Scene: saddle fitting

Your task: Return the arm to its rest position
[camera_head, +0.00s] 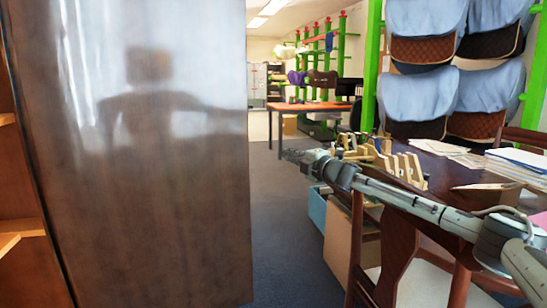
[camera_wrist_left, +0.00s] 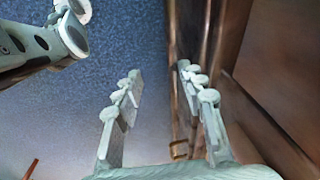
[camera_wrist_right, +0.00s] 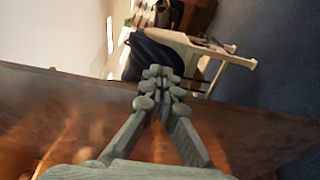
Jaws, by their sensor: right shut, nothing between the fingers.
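My right arm reaches in from the right in the head view, stretched out over the dark wooden desk (camera_head: 455,172). Its gripper (camera_head: 297,156) is at the arm's far end, past the desk's left side. In the right wrist view the fingers of this gripper (camera_wrist_right: 161,82) are together with nothing between them. My left gripper does not show in the head view. In the left wrist view the left gripper (camera_wrist_left: 159,75) has its fingers apart and empty, beside a brown wooden surface (camera_wrist_left: 275,75).
A large glossy wooden panel (camera_head: 150,200) fills the left of the head view. A chair (camera_head: 405,270) and boxes (camera_head: 342,245) stand by the desk, which bears wooden racks (camera_head: 400,165) and papers (camera_head: 518,160). Blue floor (camera_head: 287,220) lies open between panel and desk.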

